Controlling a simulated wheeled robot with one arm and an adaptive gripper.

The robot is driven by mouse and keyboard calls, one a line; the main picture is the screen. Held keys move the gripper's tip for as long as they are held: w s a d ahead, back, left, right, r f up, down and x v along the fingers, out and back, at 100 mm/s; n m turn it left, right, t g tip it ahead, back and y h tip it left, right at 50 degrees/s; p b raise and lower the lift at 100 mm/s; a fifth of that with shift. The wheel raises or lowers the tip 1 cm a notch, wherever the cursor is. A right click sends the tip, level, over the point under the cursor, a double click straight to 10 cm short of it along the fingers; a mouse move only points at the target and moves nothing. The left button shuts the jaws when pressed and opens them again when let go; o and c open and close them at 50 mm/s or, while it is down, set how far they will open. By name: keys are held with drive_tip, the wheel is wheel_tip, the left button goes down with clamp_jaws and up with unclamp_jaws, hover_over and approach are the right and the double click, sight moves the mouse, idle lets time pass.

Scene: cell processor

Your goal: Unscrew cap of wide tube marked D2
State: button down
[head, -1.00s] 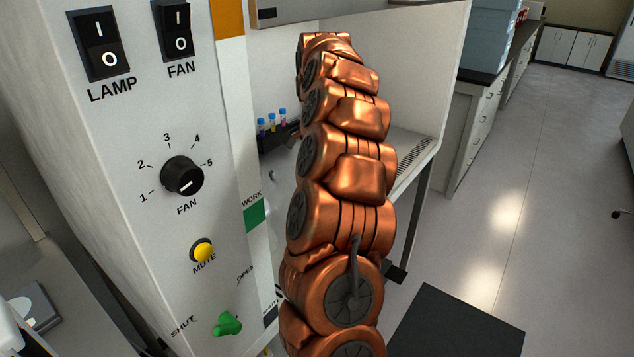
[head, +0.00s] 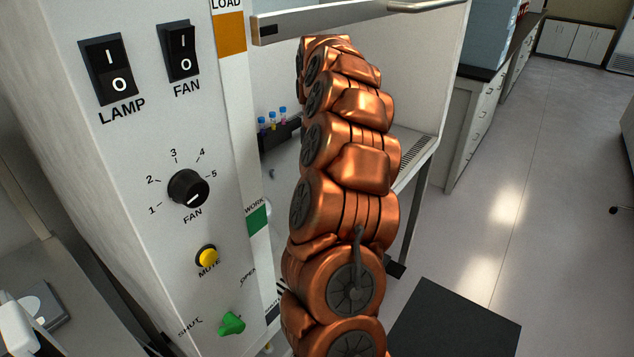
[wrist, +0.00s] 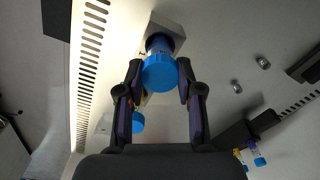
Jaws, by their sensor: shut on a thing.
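My gripper (wrist: 159,66) shows in the wrist view, with its two dark fingertips on either side of a wide blue cap (wrist: 159,75). It is shut on this cap. Behind the cap, a darker blue part stands at a pale grey block (wrist: 170,30). A second wide blue cap (wrist: 138,122) lies lower, partly behind the left finger. I cannot read a D2 mark on either. In the head view my arm hides the gripper and the wide tubes.
A dark rack with small coloured-cap tubes (head: 272,120) stands inside the white cabinet (head: 420,90). The cabinet's control panel (head: 150,150) is close on the left. Small metal pieces (wrist: 263,62) lie right of the gripper in the wrist view. Open floor (head: 540,200) is on the right.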

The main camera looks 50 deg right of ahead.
drive_tip(key=shift+r, duration=0.1)
drive_tip(key=n+p, duration=0.2)
drive_tip(key=n, duration=0.2)
drive_tip(key=c, duration=1.3)
unclamp_jaws()
drive_tip(key=shift+n, duration=0.3)
clamp_jaws()
drive_tip(key=shift+r, duration=0.15)
